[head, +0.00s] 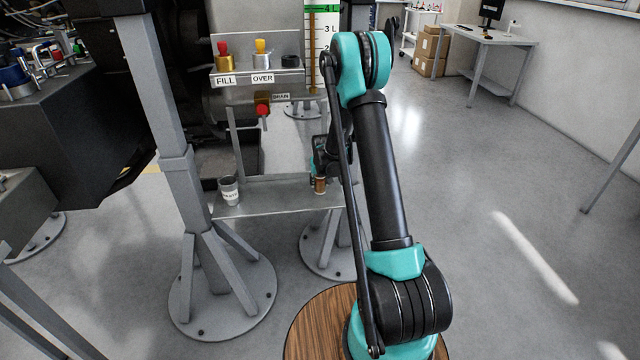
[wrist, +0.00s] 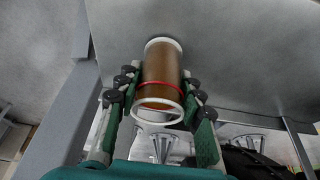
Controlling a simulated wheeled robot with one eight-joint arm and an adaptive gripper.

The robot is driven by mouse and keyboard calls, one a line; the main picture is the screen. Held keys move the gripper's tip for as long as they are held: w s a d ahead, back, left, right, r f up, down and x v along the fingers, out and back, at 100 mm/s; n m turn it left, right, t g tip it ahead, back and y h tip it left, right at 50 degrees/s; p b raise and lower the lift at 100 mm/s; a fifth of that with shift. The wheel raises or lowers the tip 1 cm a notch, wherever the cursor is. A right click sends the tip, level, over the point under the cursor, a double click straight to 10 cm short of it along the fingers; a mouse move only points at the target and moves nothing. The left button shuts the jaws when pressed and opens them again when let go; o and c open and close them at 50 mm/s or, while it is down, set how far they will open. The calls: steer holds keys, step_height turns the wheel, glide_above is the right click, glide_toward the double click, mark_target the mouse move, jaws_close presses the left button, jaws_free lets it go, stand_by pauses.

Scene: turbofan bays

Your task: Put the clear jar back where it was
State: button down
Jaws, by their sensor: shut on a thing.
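The clear jar (wrist: 163,68) holds brown liquid and has a red ring around it and pale rims at both ends. My gripper (wrist: 160,85) is shut on it, with one finger on each side. In the head view the jar (head: 320,186) is upright at the right end of the grey lower shelf (head: 275,201), below my gripper (head: 319,170). Its far end is at or very near the shelf surface in the wrist view; I cannot tell if it touches. My arm hides part of the area around it.
A grey cup with a white label (head: 229,190) stands at the shelf's left end. Above are a FILL and OVER ledge (head: 257,75) with caps, a red-handled drain valve (head: 262,110) and a level gauge (head: 323,40). A grey stand (head: 180,170) rises at left. The shelf's middle is clear.

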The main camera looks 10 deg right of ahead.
steer(key=shift+f, duration=0.25)
steer(key=c, duration=1)
jaws_free()
steer(key=v, duration=1.2)
steer(key=s+d+r, duration=0.1)
steer(key=s+r, duration=0.3)
steer(key=s, duration=0.5)
steer(key=s+d+r, duration=0.2)
steer(key=s+r, duration=0.1)
steer(key=s, duration=1.2)
steer(key=s+f, duration=0.1)
steer(key=s, duration=0.6)
steer(key=s+d+f, duration=0.1)
steer(key=s, duration=0.5)
steer(key=shift+s+f, duration=0.15)
